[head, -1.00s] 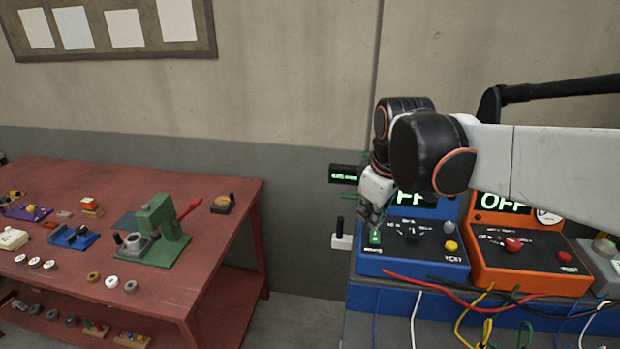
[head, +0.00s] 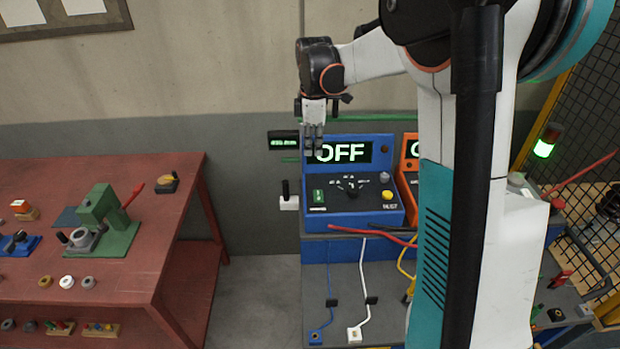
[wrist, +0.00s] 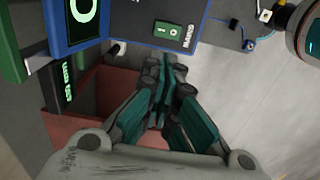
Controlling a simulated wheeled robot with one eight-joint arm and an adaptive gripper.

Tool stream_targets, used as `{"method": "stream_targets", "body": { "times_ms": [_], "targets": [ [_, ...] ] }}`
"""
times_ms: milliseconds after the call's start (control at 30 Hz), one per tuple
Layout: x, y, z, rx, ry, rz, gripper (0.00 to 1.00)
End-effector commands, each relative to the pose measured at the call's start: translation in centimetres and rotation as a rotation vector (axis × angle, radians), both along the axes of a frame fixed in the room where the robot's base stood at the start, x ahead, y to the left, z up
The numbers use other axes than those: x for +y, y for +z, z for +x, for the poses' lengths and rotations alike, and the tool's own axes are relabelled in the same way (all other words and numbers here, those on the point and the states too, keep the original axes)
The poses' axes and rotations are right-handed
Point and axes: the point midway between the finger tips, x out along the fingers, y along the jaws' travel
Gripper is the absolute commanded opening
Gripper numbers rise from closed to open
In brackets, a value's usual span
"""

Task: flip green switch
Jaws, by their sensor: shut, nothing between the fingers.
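The green switch (head: 318,196) is on the left of the sloped black panel of the blue box (head: 395,215), whose display (head: 343,152) reads OFF. In the wrist view the green rocker switch (wrist: 167,30) shows I and O marks beside the word MAINS. My gripper (head: 314,150) is shut and empty, pointing down in front of the left end of the display and above the switch. In the wrist view my fingertips (wrist: 165,62) are together, just below the switch in the picture; they appear apart from it.
An orange box (head: 408,165) stands right of the blue box, mostly hidden by my arm. A small white box with a black lever (head: 289,203) is left of the blue box. A red table (head: 150,270) stands at left.

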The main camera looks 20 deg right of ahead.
Motion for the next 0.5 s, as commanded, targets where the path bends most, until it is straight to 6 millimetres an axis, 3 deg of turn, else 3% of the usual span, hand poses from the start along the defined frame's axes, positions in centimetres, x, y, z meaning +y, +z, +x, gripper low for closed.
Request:
{"method": "stream_targets", "body": {
  "times_ms": [500],
  "targets": [
    [-0.39, -0.40, 0.55, 0.014, 0.028, 0.003, 0.00]
  ]
}}
